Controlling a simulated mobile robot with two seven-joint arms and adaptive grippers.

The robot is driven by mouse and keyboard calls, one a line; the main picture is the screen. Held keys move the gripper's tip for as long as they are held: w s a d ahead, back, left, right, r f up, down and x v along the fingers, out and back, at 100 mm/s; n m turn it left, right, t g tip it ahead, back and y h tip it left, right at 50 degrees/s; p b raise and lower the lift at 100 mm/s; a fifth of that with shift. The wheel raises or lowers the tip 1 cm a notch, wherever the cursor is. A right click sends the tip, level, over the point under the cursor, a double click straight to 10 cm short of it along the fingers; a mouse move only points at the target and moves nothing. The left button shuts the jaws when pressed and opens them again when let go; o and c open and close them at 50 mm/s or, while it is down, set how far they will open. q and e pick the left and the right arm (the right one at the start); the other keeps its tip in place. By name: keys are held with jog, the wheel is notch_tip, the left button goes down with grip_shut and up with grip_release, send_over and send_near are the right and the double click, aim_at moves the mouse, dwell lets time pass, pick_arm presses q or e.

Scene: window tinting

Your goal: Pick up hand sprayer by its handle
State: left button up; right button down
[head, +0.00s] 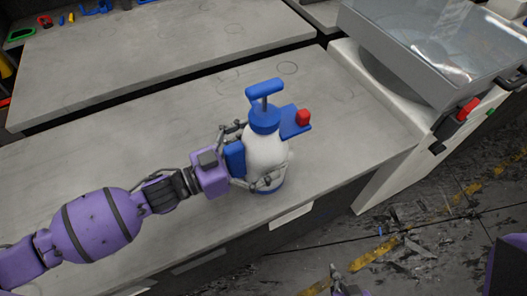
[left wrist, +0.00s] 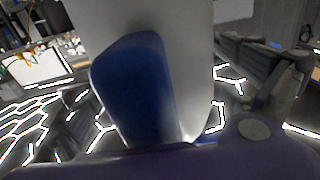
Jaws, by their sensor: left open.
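The hand sprayer (head: 264,153) stands upright on the grey workbench, with a white body, a blue pump handle on top and a red tip on its blue nozzle. Its blue side handle (head: 235,158) faces my left gripper (head: 250,160). My left gripper is open, with its fingers on either side of the sprayer. In the left wrist view the blue handle (left wrist: 132,90) and white body fill the middle, very close to the purple palm. Whether the fingers touch the sprayer cannot be told. My right gripper (head: 345,282) shows only partly at the bottom edge, away from the bench.
The workbench (head: 110,165) is clear around the sprayer. A second grey bench (head: 160,60) lies behind it, with tools along its far edge. A white machine with a clear lid (head: 440,45) stands to the right. The floor (head: 430,235) is littered with scraps.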

pick_arm(q)
jog(key=c, duration=1.6)
jog(key=shift+r, duration=0.15)
jog(key=shift+c, duration=0.8)
